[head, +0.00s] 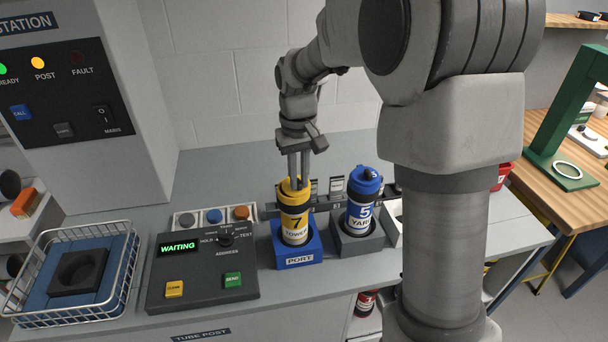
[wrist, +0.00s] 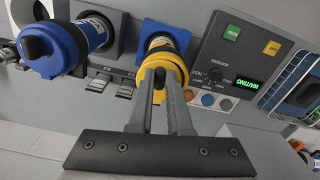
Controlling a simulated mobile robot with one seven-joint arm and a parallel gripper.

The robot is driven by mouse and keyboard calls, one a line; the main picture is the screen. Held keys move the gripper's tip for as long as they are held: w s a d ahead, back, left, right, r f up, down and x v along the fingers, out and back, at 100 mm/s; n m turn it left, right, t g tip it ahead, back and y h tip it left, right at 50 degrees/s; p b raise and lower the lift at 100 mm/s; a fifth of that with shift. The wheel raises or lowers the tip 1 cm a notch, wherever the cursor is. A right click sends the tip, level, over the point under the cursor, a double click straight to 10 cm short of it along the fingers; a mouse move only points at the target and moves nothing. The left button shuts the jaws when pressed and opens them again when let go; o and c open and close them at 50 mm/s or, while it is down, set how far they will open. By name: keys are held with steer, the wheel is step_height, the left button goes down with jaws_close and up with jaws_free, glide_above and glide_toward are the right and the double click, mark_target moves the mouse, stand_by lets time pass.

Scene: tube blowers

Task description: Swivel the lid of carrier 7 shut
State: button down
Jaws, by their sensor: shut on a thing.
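Carrier 7 (head: 295,222) is a yellow and white cylinder marked "7 TOWER". It stands upright in the blue port block (head: 298,258). Its yellow lid (head: 288,187) is at the top, and it also shows in the wrist view (wrist: 177,63). My gripper (head: 299,180) reaches down from above with its fingers at the lid. In the wrist view my gripper (wrist: 160,84) is closed on a small dark part at the lid's top. The fingers hide much of the lid, and I cannot tell how far it is swivelled.
Blue carrier 5 (head: 360,210) stands in a grey holder (head: 359,244) just right of carrier 7. A control box (head: 205,275) with a green "WAITING" display is at the left. A wire basket (head: 120,285) stands farther left.

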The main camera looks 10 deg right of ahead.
steer(key=shift+a+m, duration=0.45)
steer(key=shift+m, duration=0.55)
steer(key=c, duration=0.8)
jaws_free()
steer(key=shift+c, duration=0.2)
steer(key=shift+r, duration=0.1)
step_height(320, 180, up, 17)
steer(key=p, duration=0.1)
steer(key=shift+r, duration=0.15)
steer(key=s+d+f+t, duration=0.2)
steer(key=s, duration=0.9)
steer(key=s+d+f+t, duration=0.2)
steer(key=s+f+t, duration=0.1)
steer(key=s, duration=0.9)
steer(key=shift+d+f+t, duration=0.25)
steer(key=shift+f+t, duration=0.05)
